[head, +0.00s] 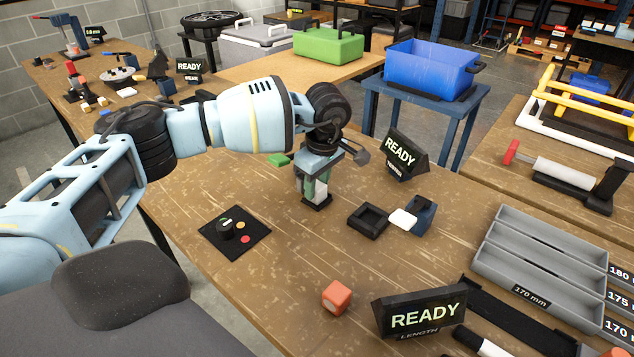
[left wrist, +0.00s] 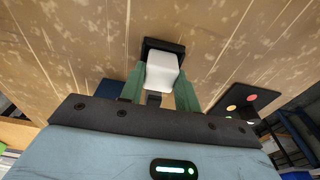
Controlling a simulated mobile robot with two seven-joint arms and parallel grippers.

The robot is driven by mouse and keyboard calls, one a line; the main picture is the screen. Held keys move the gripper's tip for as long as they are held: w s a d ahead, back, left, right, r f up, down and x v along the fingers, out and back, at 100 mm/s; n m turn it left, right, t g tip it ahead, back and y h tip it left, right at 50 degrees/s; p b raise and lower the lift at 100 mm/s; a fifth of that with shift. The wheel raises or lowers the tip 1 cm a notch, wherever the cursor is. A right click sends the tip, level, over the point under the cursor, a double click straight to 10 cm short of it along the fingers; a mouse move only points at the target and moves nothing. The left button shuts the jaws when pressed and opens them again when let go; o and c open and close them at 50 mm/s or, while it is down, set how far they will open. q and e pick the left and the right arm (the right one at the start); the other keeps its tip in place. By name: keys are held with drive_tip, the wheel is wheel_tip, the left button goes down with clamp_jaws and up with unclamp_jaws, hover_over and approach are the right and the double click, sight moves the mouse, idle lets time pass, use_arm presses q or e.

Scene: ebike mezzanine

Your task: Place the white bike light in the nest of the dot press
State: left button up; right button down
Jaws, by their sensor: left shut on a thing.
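My left gripper (head: 316,184) points down over the wooden table and is shut on a white block, the bike light (head: 320,188). In the left wrist view the light (left wrist: 162,72) sits between the two green fingers (left wrist: 160,88). A black square base (head: 317,202) is right under the light; I cannot tell whether they touch. It also shows in the left wrist view (left wrist: 164,45). To the right are an empty black square frame (head: 368,220) and a dark blue device (head: 424,214) with a white piece (head: 403,219) beside it. Which part is the dot press is unclear. My right gripper is out of view.
A black mat (head: 215,243) with a dark knob and coloured dots lies left. A green piece (head: 278,160) lies behind the gripper. A READY sign (head: 402,155) stands behind the frame. An orange cube (head: 336,297), another READY sign (head: 420,315) and grey trays (head: 535,263) are nearer.

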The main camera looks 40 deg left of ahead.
sight(323, 188)
use_arm(q)
drive_tip(key=shift+f, duration=0.15)
drive_tip(key=o, duration=1)
drive_tip(key=r, duration=0.4)
drive_tip(key=d+r, duration=0.1)
drive_tip(key=r, duration=0.7)
drive_tip(key=shift+d+r, duration=0.15)
drive_tip(key=shift+d, duration=0.1)
